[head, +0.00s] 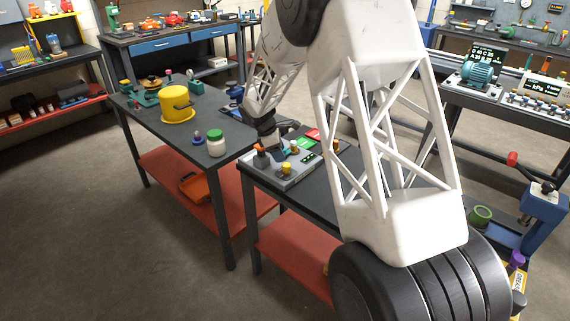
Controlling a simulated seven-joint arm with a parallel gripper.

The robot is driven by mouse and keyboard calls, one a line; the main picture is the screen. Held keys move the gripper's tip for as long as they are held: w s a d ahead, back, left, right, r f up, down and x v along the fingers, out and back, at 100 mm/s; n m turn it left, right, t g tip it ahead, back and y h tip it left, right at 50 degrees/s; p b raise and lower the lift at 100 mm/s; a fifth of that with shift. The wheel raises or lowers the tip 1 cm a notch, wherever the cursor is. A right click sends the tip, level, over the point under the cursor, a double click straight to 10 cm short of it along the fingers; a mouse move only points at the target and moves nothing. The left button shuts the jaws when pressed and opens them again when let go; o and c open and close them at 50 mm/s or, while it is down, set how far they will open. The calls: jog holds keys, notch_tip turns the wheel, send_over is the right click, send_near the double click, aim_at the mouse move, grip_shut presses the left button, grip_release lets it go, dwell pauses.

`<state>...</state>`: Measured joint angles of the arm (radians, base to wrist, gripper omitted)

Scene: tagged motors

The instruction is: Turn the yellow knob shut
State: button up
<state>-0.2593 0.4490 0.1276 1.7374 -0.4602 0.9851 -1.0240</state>
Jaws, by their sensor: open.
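A small yellow knob (286,168) stands on top of a light grey control panel (289,181) on the dark bench in the middle. The panel also bears an orange-topped lever, green parts and a small display. Which way the knob is turned is too small to tell. My gripper (266,126) is a dark shape at the end of my white lattice arm, behind and a little left of the panel. It is apart from the knob and open, with nothing seen in it. Its fingers are small and partly hidden.
My own arm covers the bench's right part. On the left bench (222,172) stand a yellow pot (177,107), a white jar with a green lid (216,146) and several small parts. A blue vise (542,212) stands at the right. The floor at left is clear.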

aim_at(286, 164)
jog(key=shift+x, duration=2.95)
jog(key=c, duration=0.9)
